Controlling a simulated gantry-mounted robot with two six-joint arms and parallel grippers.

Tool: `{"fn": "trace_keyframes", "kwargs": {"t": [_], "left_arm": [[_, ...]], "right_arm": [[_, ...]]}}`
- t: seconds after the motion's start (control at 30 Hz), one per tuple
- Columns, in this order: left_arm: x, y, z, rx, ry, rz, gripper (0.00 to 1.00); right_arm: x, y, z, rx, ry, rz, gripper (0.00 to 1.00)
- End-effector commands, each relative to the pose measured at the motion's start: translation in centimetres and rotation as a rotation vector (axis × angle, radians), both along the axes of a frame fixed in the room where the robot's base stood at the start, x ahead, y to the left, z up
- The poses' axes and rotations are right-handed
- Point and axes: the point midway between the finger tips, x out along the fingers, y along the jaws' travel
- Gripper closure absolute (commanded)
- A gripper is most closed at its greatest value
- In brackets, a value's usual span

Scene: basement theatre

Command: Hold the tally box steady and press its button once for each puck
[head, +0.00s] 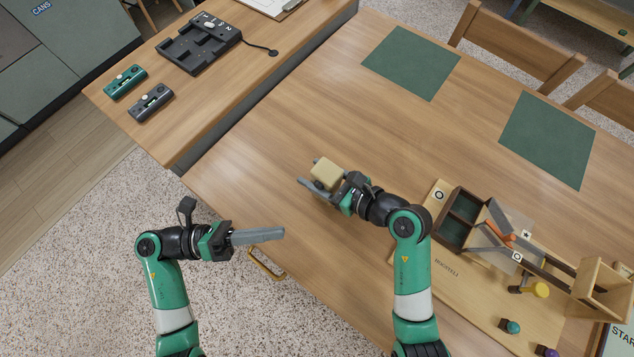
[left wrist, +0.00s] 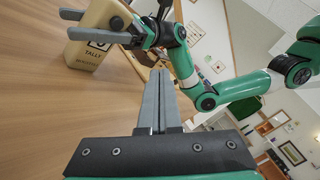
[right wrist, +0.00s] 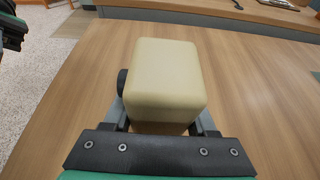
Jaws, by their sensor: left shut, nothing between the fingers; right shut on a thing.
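The tally box (head: 327,174) is a cream block held over the table by my right gripper (head: 322,180). My right gripper is shut on it, with grey fingers on either side. In the left wrist view the box (left wrist: 85,56) shows a small display and the word TALLY. In the right wrist view a dark round knob (right wrist: 122,82), seemingly the button, sticks out from the box's left side. My left gripper (head: 280,234) is shut and empty, below and left of the box, apart from it, near the table edge. I cannot make out the pucks clearly.
A wooden board (head: 460,283) with a divided tray, a chute and coloured knobs stands at the right. Two green mats (head: 411,62) (head: 546,139) lie at the back. A side counter (head: 230,85) holds a black dock and two small devices. The middle of the table is clear.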

Motion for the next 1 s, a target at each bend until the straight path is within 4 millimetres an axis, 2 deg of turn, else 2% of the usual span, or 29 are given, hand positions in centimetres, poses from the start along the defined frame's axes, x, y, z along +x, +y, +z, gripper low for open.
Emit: {"fn": "trace_keyframes", "kwargs": {"t": [0.17,0.7,1.0], "left_arm": [[0.7,-0.6,0.0,-0.001,0.001,-0.004,1.0],[6.6,-4.5,0.0,-0.001,0.0,-0.002,1.0],[7.3,-4.9,0.0,0.0,0.0,0.0,1.0]], "right_arm": [[0.0,0.0,0.0,0.0,0.0,0.0,1.0],[0.0,0.0,0.0,0.0,0.0,0.0,1.0],[0.0,0.0,0.0,0.0,0.0,0.0,1.0]]}}
